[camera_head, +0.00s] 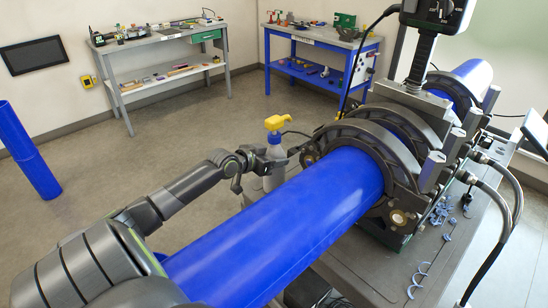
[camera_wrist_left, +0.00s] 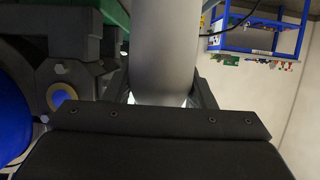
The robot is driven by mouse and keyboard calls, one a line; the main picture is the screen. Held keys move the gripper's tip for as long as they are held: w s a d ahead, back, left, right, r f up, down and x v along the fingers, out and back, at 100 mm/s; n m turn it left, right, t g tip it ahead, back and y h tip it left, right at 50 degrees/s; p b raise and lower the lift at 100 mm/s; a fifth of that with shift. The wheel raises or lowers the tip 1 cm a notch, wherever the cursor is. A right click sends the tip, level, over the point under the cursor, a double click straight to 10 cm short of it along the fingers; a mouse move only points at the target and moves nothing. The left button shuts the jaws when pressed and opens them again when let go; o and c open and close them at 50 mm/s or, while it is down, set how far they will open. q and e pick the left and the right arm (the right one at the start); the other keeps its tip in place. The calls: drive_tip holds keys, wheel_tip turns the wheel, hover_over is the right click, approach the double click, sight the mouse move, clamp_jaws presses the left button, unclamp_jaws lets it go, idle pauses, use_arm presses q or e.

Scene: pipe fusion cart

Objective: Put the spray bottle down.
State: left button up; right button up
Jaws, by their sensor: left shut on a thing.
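The spray bottle (camera_head: 275,175) has a yellow spray head (camera_head: 277,122) and a grey body. It is upright behind the big blue pipe (camera_head: 285,225) in the head view, just left of the clamps. My left gripper (camera_head: 262,161) is shut on the bottle's body, below the yellow head. In the left wrist view the grey body (camera_wrist_left: 165,50) stands between the two dark fingers (camera_wrist_left: 165,95). The bottle's lower end is partly hidden by the pipe, so I cannot tell whether it touches a surface. My right gripper is not in view.
The black fusion clamps (camera_head: 400,165) hold the pipe on the grey cart (camera_head: 365,275), which has blue shavings (camera_head: 440,210). A grey workbench (camera_head: 165,38) and a blue workbench (camera_head: 325,38) stand at the back. A blue pipe (camera_head: 28,150) stands at left. Open floor lies between.

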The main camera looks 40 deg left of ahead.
use_arm(q)
drive_tip(key=o, duration=1.3)
drive_tip(key=shift+r, duration=0.1)
drive_tip(key=d+p+v, duration=0.1)
drive_tip(key=p+v, duration=0.3)
drive_tip(key=v, duration=0.8)
drive_tip(key=shift+a, duration=0.4)
